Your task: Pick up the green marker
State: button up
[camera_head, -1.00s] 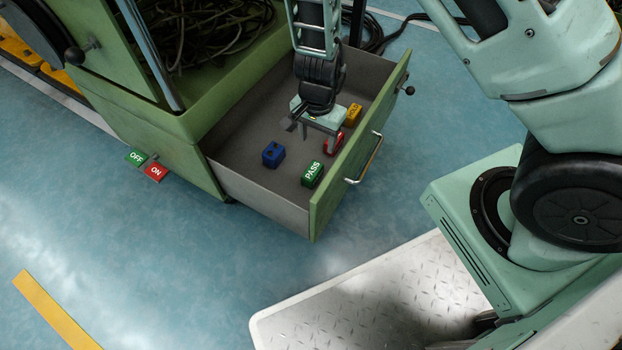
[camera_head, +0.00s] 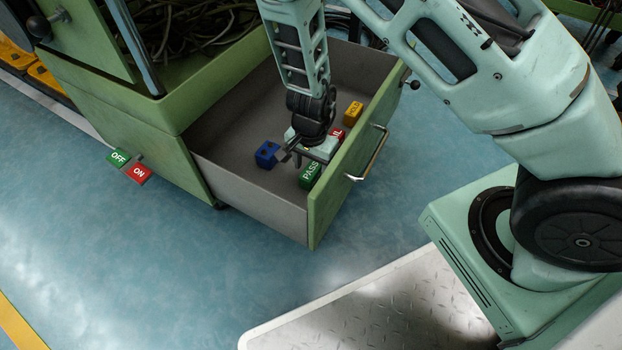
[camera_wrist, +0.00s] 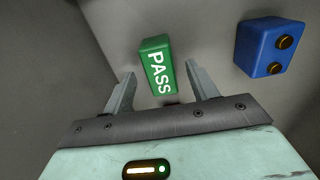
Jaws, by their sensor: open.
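The green marker (camera_head: 310,174), a block lettered PASS, lies in the open drawer near its front panel. In the wrist view the green marker (camera_wrist: 157,66) shows between and just beyond my two fingertips. My gripper (camera_head: 308,163) is over the drawer, right beside and above the green marker. In the wrist view my gripper (camera_wrist: 160,80) is open, with a finger on each side of the marker's near end and nothing held. I cannot tell the exact height of the fingertips over the block.
A blue block (camera_head: 266,154) lies left of the green marker, close to my gripper. A red block (camera_head: 337,133) and a yellow block (camera_head: 353,113) lie to its right. The drawer's front panel (camera_head: 330,205) stands close by. ON and OFF blocks (camera_head: 139,173) sit outside the cabinet.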

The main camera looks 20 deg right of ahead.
notch_tip(320, 180, down, 2)
jog(key=shift+f+b, duration=0.25)
jog(key=shift+b, duration=0.35)
jog(key=shift+r, duration=0.1)
jog(key=c, duration=1.1)
notch_tip(320, 180, up, 30)
jog(key=p, duration=2.8)
